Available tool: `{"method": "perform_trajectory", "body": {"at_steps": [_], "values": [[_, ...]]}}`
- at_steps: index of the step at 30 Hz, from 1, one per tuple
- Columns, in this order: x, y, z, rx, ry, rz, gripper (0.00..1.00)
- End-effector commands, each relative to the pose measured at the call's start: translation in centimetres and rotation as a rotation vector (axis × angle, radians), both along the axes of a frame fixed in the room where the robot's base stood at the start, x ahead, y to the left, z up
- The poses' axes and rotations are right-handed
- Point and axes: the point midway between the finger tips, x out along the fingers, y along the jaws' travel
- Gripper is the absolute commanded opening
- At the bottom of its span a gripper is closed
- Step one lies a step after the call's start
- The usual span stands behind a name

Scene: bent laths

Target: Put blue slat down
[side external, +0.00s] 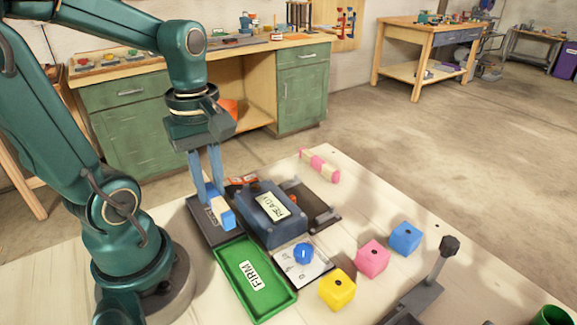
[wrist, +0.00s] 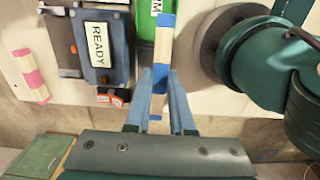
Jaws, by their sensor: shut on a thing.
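The blue slat (side external: 227,218) is a narrow lath with blue and cream bands. My gripper (side external: 210,192) is shut on it, with a blue finger on either side. In the wrist view the slat (wrist: 166,38) runs up the picture from between the fingertips (wrist: 160,78) and looks nearly straight. In the side view it is over a dark grey tray (side external: 199,228) whose label is partly hidden. I cannot tell whether the slat touches the tray. A green tray labelled FIRM (side external: 277,291) lies beside the dark one.
A blue box labelled READY (side external: 256,222) stands close right of the slat. A pink-and-cream slat (side external: 319,165) lies at the table's back. A blue knob (side external: 303,254) and yellow (side external: 338,289), pink (side external: 372,258) and blue (side external: 405,238) cubes stand to the right. The table's back right is clear.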

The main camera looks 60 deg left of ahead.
Motion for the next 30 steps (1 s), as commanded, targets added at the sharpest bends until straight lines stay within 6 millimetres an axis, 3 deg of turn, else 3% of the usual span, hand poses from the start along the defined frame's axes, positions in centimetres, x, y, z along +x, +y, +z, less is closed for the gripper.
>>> {"method": "perform_trajectory", "body": {"at_steps": [18,24,30], "values": [[1.0,-7.7,-4.7,0.000,0.005,-0.010,0.00],[1.2,-9.1,-5.6,0.000,0.002,-0.003,0.00],[1.2,-9.3,-6.8,0.001,0.006,0.001,0.00]]}}
